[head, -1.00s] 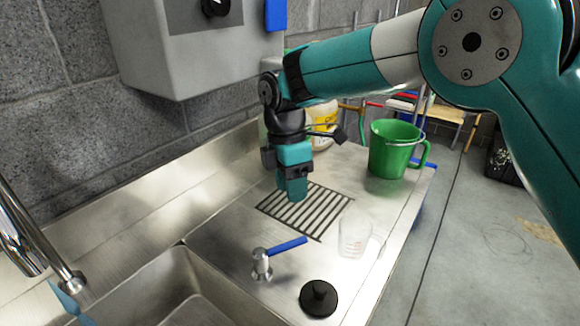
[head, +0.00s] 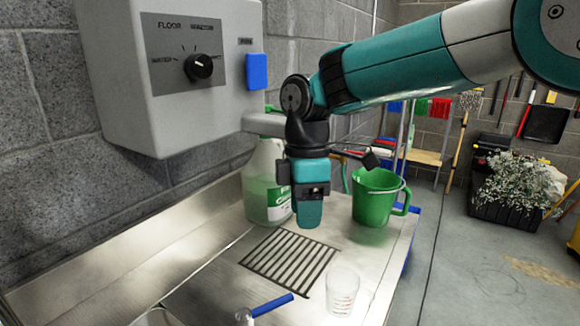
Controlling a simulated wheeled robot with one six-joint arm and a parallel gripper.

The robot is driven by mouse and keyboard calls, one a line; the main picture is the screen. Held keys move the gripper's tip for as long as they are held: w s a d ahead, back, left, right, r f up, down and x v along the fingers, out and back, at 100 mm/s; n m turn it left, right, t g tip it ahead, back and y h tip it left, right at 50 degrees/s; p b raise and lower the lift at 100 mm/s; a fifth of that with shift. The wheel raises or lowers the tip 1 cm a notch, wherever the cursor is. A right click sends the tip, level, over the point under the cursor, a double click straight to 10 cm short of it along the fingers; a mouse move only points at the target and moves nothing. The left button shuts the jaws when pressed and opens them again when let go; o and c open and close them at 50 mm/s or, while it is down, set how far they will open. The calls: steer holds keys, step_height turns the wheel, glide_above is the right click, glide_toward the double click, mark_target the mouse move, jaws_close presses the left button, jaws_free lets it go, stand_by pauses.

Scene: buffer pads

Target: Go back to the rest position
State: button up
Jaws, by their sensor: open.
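My gripper (head: 308,222) hangs at the end of my teal arm in the head view, pointing down above the steel counter (head: 190,262). Its fingers are seen nearly edge-on, and nothing shows held between them. It is above the far side of the dark slotted drain grate (head: 290,262), with a jug of green liquid (head: 262,190) behind it to the left and a green bucket (head: 374,203) to the right.
A grey dispenser box (head: 190,90) with a dial and blue button hangs on the wall. Free floor lies right of the counter.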

steer(key=s+d+m+y, duration=0.2)
steer(key=s+d+m, duration=0.4)
steer(key=s, duration=0.5)
steer(key=s+d+m+t+y, duration=0.1)
steer(key=s+d+m+y, duration=0.1)
steer(key=s+d+m, duration=0.5)
steer(key=s, duration=0.3)
steer(key=shift+s+d+t, duration=0.2)
steer(key=shift+s+t, duration=0.1)
steer(key=shift+s, duration=0.1)
steer(key=shift+d, duration=0.1)
